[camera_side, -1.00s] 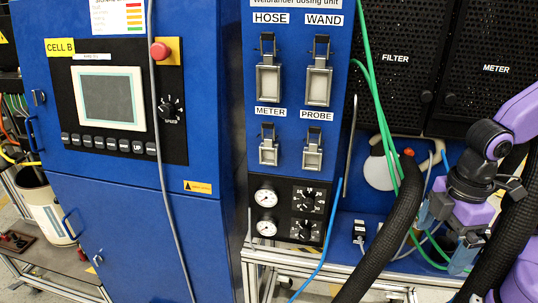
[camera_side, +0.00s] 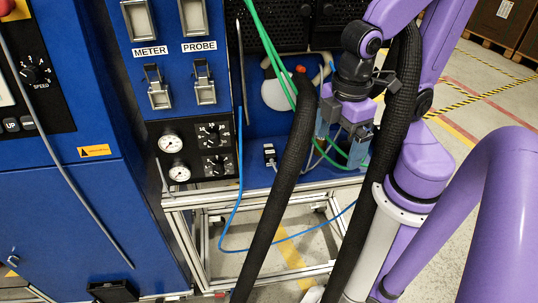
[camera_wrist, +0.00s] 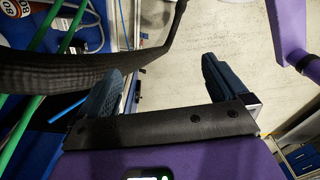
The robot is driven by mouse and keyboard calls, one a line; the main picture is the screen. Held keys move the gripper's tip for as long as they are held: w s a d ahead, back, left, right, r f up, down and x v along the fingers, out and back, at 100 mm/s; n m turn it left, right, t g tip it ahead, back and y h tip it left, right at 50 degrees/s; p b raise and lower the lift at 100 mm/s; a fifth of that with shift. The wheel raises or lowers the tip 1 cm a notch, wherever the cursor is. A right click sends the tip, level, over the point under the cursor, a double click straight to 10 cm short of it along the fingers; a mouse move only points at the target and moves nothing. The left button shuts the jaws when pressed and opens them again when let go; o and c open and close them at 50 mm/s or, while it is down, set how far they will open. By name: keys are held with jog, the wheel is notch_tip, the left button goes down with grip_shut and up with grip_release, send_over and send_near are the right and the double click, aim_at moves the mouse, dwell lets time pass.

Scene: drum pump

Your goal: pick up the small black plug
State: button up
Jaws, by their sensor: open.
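The small black plug (camera_side: 270,155) with a white label is upright on the blue shelf, left of my gripper in the side view. A thin grey cable runs from its foot.
A thick black hose (camera_side: 286,185) hangs between the plug and my gripper in the side view. Green cables (camera_side: 277,55) and a blue cable (camera_side: 238,190) run nearby. The blue cabinet with gauges (camera_side: 173,144) stands left of the plug. Open floor lies to the right.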

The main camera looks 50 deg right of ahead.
dwell(0.4)
jog(key=c, duration=0.6)
jog(key=shift+c, duration=0.2)
